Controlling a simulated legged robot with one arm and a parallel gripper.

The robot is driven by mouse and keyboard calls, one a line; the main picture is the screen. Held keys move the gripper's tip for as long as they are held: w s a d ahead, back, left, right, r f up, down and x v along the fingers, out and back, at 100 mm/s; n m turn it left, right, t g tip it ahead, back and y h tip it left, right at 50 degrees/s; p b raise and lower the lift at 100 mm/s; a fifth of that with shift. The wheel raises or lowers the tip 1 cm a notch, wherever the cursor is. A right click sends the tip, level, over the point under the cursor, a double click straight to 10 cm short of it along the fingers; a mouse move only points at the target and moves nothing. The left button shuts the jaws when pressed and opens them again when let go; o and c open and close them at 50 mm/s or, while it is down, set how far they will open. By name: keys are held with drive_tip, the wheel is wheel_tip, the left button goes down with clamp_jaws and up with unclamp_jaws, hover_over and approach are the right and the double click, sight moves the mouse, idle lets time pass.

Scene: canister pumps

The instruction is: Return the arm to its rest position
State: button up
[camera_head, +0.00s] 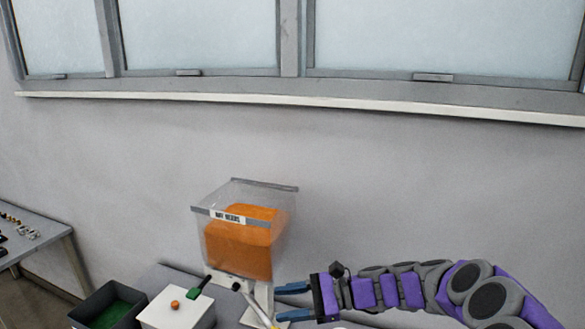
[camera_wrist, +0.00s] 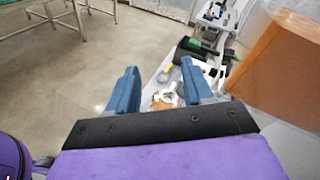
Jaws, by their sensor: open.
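My purple and grey arm reaches in from the lower right in the head view. My gripper (camera_head: 279,301) has blue fingers and points left, just right of and below a clear canister (camera_head: 245,232) with orange contents. In the wrist view my gripper (camera_wrist: 160,90) has its two blue fingers spread apart with nothing held between them. The orange contents also show close by at the right of the wrist view (camera_wrist: 280,72).
A white box (camera_head: 178,310) with an orange knob and a dark bin (camera_head: 105,304) with a green inside stand at lower left. A table (camera_head: 35,238) with small parts is at far left. A wall and window sill (camera_head: 300,103) lie behind. Open floor (camera_wrist: 95,70) shows in the wrist view.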

drive_tip(key=s+a+r+n+g+h, duration=0.1)
drive_tip(key=s+n+g+h, duration=0.2)
drive_tip(key=s+n+h, duration=1.05)
drive_tip(key=s+d+f+t+h, duration=0.1)
drive_tip(key=s+d+f, duration=0.1)
drive_tip(key=s+d, duration=0.5)
drive_tip(key=s+d+f+h, duration=0.1)
drive_tip(key=s+d+f, duration=0.1)
drive_tip(key=s+d, duration=0.6)
drive_tip(key=s, duration=0.6)
drive_tip(key=shift+d+t, duration=0.3)
drive_tip(key=shift+t, duration=0.1)
drive_tip(key=shift+h, duration=0.25)
